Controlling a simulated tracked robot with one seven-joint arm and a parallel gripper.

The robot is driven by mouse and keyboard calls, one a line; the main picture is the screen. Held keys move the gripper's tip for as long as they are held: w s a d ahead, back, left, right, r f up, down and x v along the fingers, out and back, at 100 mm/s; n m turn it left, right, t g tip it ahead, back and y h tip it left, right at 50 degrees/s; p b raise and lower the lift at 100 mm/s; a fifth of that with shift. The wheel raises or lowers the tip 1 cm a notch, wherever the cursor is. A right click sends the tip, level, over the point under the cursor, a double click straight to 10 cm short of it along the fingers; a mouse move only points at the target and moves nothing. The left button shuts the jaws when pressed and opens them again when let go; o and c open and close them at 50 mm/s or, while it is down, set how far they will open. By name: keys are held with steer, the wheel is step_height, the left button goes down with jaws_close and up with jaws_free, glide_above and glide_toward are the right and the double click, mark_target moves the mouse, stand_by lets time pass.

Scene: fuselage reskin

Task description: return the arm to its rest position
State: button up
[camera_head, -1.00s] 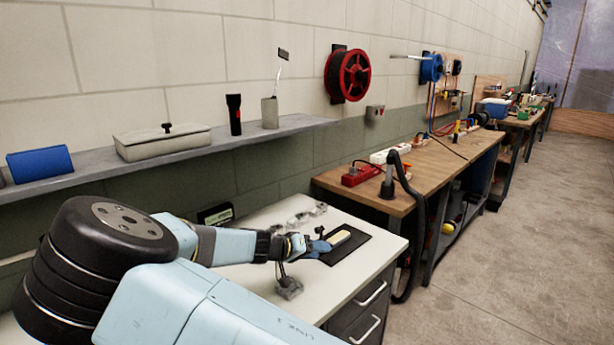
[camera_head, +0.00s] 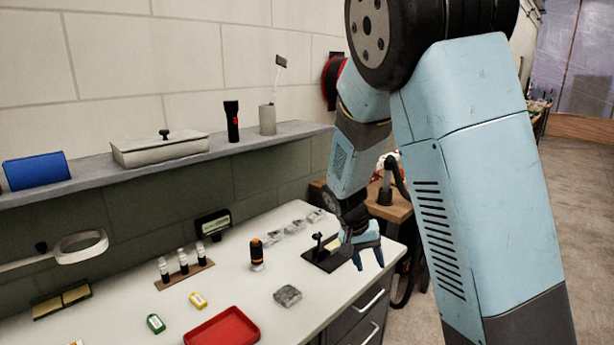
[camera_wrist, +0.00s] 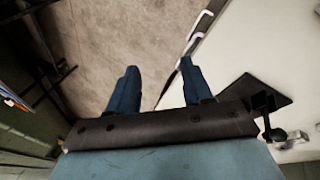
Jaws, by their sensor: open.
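My gripper (camera_head: 370,262) hangs over the right end of the white workbench (camera_head: 250,225), beside a black mat (camera_head: 318,258), with its blue fingers pointing down. In the wrist view my gripper (camera_wrist: 158,90) shows two blue fingers spread apart with nothing between them. Below them are the floor (camera_wrist: 125,30) and the bench edge with its drawer handles. My arm rises from the gripper and bends at a high elbow on the right side of the head view, hiding part of the wall and the farther benches.
A red tray (camera_head: 222,328), an orange-black bottle (camera_head: 257,255), a rack of vials (camera_head: 184,275) and a grey block (camera_head: 288,295) stand on the bench. A magnifier lamp (camera_head: 80,243) is at left. A shelf (camera_head: 90,180) runs along the wall. Open floor lies at far right.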

steer(key=s+d+r+n+t+y, duration=0.1)
steer(key=s+d+r, duration=0.3)
steer(key=s+r, duration=0.7)
steer(key=s+d+r+n+t+y, duration=0.1)
steer(key=s+d+r+t+y, duration=0.2)
steer(key=s+r, duration=0.7)
steer(key=shift+s+d+r+n+t, duration=0.35)
steer(key=shift+s+t, duration=0.35)
steer(key=shift+s, duration=0.5)
